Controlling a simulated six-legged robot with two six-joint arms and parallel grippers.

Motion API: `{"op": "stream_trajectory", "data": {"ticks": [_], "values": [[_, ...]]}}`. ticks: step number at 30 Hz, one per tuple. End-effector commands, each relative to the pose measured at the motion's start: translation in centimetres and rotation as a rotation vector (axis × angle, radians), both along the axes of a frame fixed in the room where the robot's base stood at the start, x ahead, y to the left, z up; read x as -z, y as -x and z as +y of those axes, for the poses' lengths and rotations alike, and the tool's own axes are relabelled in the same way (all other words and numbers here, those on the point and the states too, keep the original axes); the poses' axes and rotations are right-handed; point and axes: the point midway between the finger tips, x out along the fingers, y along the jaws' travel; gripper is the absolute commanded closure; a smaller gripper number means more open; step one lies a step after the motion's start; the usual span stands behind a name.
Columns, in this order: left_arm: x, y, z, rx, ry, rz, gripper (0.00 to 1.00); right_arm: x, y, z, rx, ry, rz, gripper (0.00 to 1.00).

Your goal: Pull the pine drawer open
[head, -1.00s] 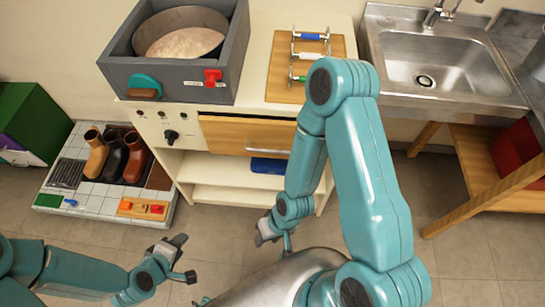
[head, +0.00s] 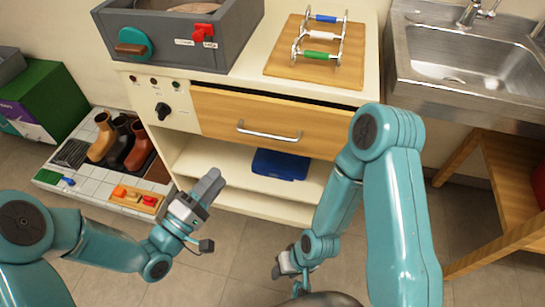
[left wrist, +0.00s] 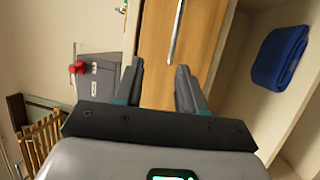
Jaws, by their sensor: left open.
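The pine drawer (head: 225,112) is set in the cream cabinet below its top. A dark gap shows along its upper edge; I cannot tell whether it is slightly out. Its silver bar handle (head: 268,133) runs across the front and also shows in the left wrist view (left wrist: 177,32). My left gripper (head: 208,187) is open and empty, in front of and below the handle's left end. In the left wrist view its two fingers (left wrist: 160,85) point toward the drawer front, apart from the handle. My right gripper (head: 292,262) hangs low, its jaws unclear.
A blue folded thing (head: 280,164) lies on the shelf under the drawer. A grey box (head: 175,40) and a wooden board (head: 310,68) with coloured rollers sit on top. Boots (head: 137,148) stand on a tiled platform at left. A sink (head: 440,65) is at right.

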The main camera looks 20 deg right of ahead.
Motion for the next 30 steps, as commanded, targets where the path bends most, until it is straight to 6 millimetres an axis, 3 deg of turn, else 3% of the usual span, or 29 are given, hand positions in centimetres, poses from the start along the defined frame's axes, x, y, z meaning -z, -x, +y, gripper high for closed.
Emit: {"op": "stream_trajectory", "data": {"ticks": [1, 6, 14, 30], "values": [[1.5, -0.1, -0.2, 0.006, -0.001, -0.010, 0.60, 1.7, 0.0, 0.0, 0.000, 0.000, 0.000, 0.57], [3.0, -0.1, -0.7, 0.022, -0.003, -0.026, 0.60, 3.8, 0.0, 0.0, -0.001, 0.000, 0.000, 0.57], [3.5, -0.5, -1.5, 0.035, -0.003, -0.033, 0.60, 4.7, 0.0, 0.0, -0.001, 0.000, 0.000, 0.57], [1.5, -6.4, -11.5, 0.036, -0.004, -0.034, 0.60, 5.5, 0.0, 0.0, -0.001, 0.000, 0.000, 0.57]]}}
